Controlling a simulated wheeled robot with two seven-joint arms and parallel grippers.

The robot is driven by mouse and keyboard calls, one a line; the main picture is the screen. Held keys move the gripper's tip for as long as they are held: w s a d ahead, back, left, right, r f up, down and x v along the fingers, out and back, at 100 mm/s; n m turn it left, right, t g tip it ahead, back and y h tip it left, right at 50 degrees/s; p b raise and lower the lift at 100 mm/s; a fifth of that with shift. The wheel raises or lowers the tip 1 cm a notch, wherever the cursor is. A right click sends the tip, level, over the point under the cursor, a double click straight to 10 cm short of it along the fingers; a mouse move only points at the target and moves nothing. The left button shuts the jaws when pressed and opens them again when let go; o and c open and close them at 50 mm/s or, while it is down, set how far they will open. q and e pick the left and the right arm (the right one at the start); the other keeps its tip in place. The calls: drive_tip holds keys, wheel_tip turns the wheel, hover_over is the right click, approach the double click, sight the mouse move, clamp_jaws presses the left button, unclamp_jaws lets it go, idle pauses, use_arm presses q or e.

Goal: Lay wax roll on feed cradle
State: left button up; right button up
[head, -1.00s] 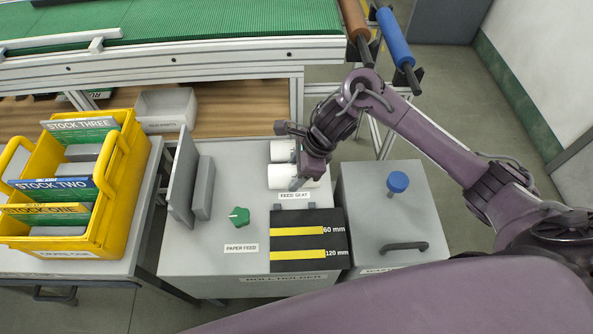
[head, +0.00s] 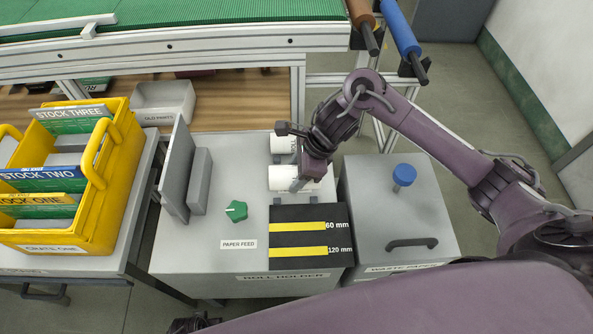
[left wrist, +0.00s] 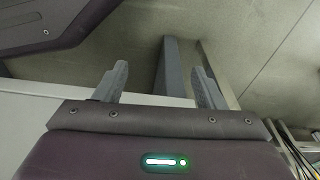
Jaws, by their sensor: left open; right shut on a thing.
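My right gripper (head: 296,184) is shut on a white roll (head: 280,178), holding it at the back of the grey roll holder cabinet. Small grey supports (head: 281,203) show just in front of this roll. I cannot tell whether the roll touches them. A second white piece (head: 283,143), with lettering, shows behind it, partly hidden by my right wrist. My left gripper (left wrist: 160,86) is open and empty in the left wrist view. A dark bit at the bottom edge of the head view may belong to it.
A black gauge board (head: 312,238) with yellow 60 mm and 120 mm bars lies in front. A green knob (head: 236,211) and upright grey plates (head: 177,172) stand left. A yellow crate (head: 70,236) is further left; a waste box (head: 372,213) with blue knob stands right.

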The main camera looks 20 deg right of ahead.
drive_tip(key=shift+f+b, duration=0.85)
use_arm(q)
wheel_tip(320, 180, up, 7)
drive_tip(key=w+d, duration=0.2)
drive_tip(key=shift+w+b, duration=0.3)
drive_tip(key=shift+b, duration=0.05)
use_arm(e)
drive_tip(key=shift+f, duration=0.35)
use_arm(q)
drive_tip(key=shift+d, duration=0.1)
use_arm(e)
drive_tip(key=o, duration=1.2)
drive_tip(key=shift+d+r, duration=0.2)
drive_tip(key=shift+r, duration=0.2)
drive_tip(key=p+v, duration=0.1)
drive_tip(key=v, duration=0.5)
drive_tip(key=shift+s+d+r+p, duration=0.1)
drive_tip(key=shift+d+r+p, duration=0.05)
drive_tip(key=shift+r+p, duration=0.25)
use_arm(q)
drive_tip(key=f, duration=0.1)
drive_tip(key=s+a+f, duration=0.1)
drive_tip(key=f, duration=0.3)
drive_tip(key=shift+s+a, duration=0.2)
drive_tip(key=shift+s, duration=0.05)
